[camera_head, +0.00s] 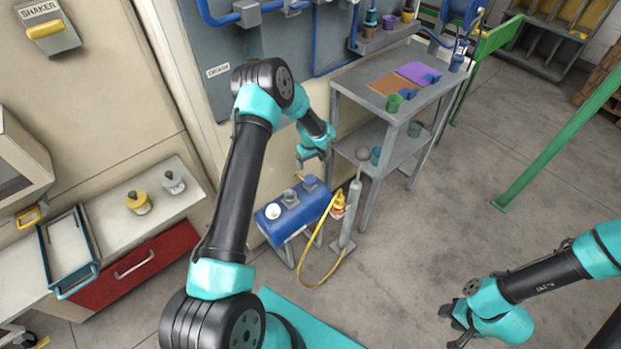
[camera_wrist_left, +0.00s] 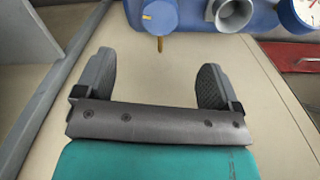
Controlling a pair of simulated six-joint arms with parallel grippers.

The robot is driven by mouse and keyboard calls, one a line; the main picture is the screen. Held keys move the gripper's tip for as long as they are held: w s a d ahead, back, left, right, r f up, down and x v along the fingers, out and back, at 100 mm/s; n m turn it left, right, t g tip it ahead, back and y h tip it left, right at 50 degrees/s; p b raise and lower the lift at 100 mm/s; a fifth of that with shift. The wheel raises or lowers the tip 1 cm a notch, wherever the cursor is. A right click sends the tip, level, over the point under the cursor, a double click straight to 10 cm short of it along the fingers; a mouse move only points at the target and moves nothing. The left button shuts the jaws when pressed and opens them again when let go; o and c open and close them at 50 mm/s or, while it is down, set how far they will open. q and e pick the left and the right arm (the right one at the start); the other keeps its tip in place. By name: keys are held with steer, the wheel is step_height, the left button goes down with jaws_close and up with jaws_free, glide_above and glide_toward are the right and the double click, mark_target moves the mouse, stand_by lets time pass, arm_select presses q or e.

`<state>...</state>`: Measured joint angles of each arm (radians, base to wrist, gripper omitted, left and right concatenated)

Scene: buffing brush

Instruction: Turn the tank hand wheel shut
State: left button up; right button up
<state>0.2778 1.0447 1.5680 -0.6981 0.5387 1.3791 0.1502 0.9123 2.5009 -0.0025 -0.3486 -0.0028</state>
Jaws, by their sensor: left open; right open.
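A blue tank (camera_head: 275,229) sits on a grey stand below my left gripper. On its top are a white-faced gauge, a grey port and, at the right end, a blue round hand wheel (camera_head: 310,183). In the left wrist view the hand wheel (camera_wrist_left: 160,14) shows at the top, with a yellow mark and a brass-coloured stem. My left gripper (camera_head: 313,160) is open and empty, apart from the wheel; its spread fingers (camera_wrist_left: 155,72) have only pale wall between them. My right gripper (camera_head: 456,318) is open and empty at lower right, far from the tank.
A yellow hose (camera_head: 318,283) loops beside the tank, near a grey post (camera_head: 350,215) with a ball on top. A grey shelf table (camera_head: 385,70) stands behind to the right. A red drawer counter (camera_head: 135,262) is at left.

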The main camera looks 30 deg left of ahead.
mark_target(310, 179)
arm_select(q)
step_height(310, 179, down, 11)
steer(key=shift+f, duration=0.1)
stand_by(0.3)
steer(key=shift+c, duration=0.3)
steer(key=c, duration=0.8)
steer(key=shift+c, duration=0.2)
